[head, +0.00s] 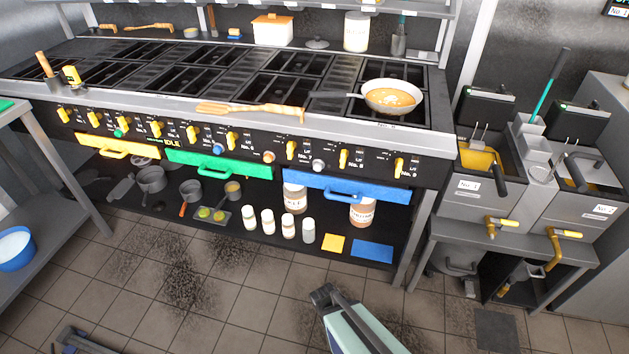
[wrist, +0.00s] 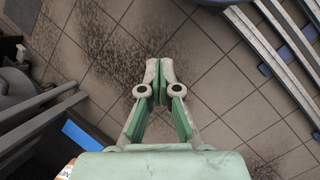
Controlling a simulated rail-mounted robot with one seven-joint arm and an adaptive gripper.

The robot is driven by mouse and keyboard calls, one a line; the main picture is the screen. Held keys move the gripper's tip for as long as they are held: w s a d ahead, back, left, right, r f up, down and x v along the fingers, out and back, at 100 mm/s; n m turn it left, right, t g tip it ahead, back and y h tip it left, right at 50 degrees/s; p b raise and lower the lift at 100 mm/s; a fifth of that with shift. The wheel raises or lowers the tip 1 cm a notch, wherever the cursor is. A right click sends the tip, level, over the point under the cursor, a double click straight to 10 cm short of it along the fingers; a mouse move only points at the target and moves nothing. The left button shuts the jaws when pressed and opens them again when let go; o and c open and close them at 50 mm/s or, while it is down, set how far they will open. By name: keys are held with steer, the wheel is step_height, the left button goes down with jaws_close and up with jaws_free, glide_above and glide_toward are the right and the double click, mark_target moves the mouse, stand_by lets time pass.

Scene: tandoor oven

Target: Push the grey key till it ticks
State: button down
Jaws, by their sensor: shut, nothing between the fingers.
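The grey key (head: 319,166) is a small round button on the stove's dark front panel. It sits right of centre, between yellow knobs and above the blue drawer front. It is not clearly seen in the wrist view. My gripper (wrist: 160,78) is shut and empty in the wrist view, with tiled floor beyond its fingertips. In the head view my arm rises from the bottom edge, in front of and well apart from the stove panel. Nothing touches the grey key.
An orange-red button (head: 268,157), a blue button (head: 218,149) and a green button (head: 118,133) share the panel. The blue drawer (head: 345,188) juts out below. A pan (head: 392,98) stands on the stove top. Fryers (head: 480,185) stand at the right. The floor before the stove is mostly open.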

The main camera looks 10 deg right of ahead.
mark_target(318, 167)
steer(key=w+r+n+t+h+b, duration=0.25)
steer(key=w+r+n+t, duration=0.3)
steer(key=w, duration=0.55)
steer(key=w+r+n+t+h+b, duration=0.2)
steer(key=w+r+n+t+h, duration=0.25)
steer(key=w, duration=0.65)
steer(key=w+a+r+n+t+y, duration=0.1)
steer(key=w+a+r+n+t, duration=0.2)
steer(key=w+r+n+t, duration=0.2)
steer(key=w+a+r+n+t+y+b, duration=0.1)
steer(key=w+a+r+n+t, duration=0.2)
steer(key=r+n, duration=0.9)
steer(key=w+r+t, duration=0.2)
steer(key=w, duration=0.2)
steer(key=shift+a+r+n, duration=0.15)
steer(key=shift+a+n, duration=0.15)
steer(key=shift+a, duration=0.05)
steer(key=shift+w, duration=0.1)
steer(key=x, duration=1.4)
steer(key=shift+p, duration=0.35)
